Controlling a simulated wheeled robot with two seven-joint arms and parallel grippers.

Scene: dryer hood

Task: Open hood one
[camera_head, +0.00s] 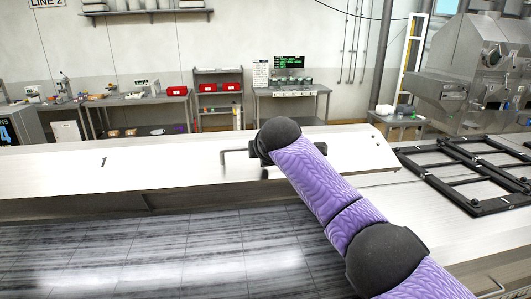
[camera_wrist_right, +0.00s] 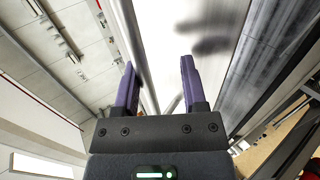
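Hood one (camera_head: 190,172), a long pale metal panel marked "1", spans the middle of the head view. Below its front edge is a shadowed gap, with a dark streaked surface (camera_head: 170,255) in front. A thin bent handle (camera_head: 236,158) shows on the hood, just left of my right wrist. My purple right arm reaches in from the lower right, and its black wrist hides most of the gripper and part of the handle area. In the right wrist view the right gripper (camera_wrist_right: 160,88) has its two purple fingers apart, pale metal beyond them. I cannot tell whether they touch the hood. My left gripper is out of view.
Black rectangular frames (camera_head: 470,172) lie on the right of the machine. Workbenches (camera_head: 292,92) and a shelf with red bins (camera_head: 218,88) stand along the back wall. A large grey machine (camera_head: 470,65) is at the back right.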

